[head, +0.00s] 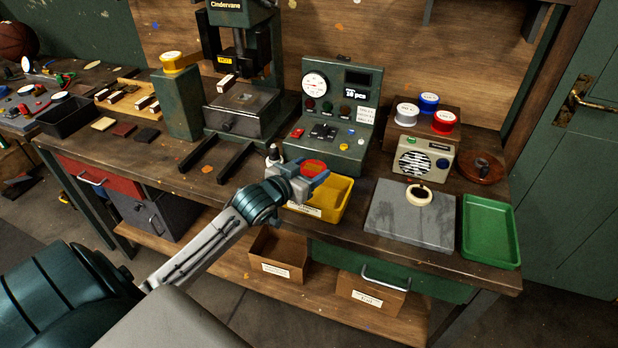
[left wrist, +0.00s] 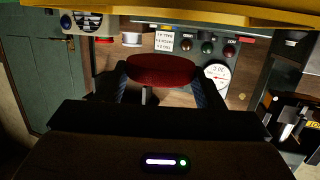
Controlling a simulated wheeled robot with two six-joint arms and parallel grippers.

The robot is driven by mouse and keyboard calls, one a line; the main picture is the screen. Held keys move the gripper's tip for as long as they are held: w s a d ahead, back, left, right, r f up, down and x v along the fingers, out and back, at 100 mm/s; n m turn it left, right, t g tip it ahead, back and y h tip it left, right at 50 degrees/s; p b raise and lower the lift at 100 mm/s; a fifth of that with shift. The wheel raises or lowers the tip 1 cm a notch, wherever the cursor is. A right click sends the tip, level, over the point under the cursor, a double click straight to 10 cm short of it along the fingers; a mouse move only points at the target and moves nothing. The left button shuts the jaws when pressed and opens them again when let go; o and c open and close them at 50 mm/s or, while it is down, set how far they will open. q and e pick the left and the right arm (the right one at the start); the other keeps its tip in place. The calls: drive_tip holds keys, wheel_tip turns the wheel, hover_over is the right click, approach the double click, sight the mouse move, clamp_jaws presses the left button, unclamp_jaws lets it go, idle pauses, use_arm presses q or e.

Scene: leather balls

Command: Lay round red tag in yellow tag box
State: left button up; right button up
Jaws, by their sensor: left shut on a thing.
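The round red tag (head: 313,166) is between the fingers of my left gripper (head: 312,172), which is shut on it. In the left wrist view the red tag (left wrist: 162,70) spans the gap between the two dark fingertips (left wrist: 163,80). The yellow tag box (head: 336,204) stands on the bench in front of the green control panel. My gripper is over the left and back part of this box and hides some of it. A yellow edge (left wrist: 220,15) crosses the top of the left wrist view. My right gripper is not in view.
The control panel (head: 333,110) stands close behind the gripper, and a dark green press (head: 240,85) is to its left. To the right are a grey slab (head: 398,222) with a pale ring, a beige radio (head: 420,160) and a green tray (head: 490,230).

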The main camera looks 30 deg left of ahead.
use_arm(q)
drive_tip(key=shift+f+p, duration=0.35)
drive_tip(key=shift+f, duration=1.4)
drive_tip(key=shift+f, duration=0.6)
drive_tip(key=o, duration=0.9)
drive_tip(key=shift+o, duration=0.3)
drive_tip(key=shift+r, duration=0.2)
drive_tip(key=s+r, duration=0.3)
drive_tip(key=s, duration=0.8)
drive_tip(key=shift+s+a+r, duration=0.15)
drive_tip(key=shift+s+a, duration=0.1)
drive_tip(key=shift+s, duration=0.15)
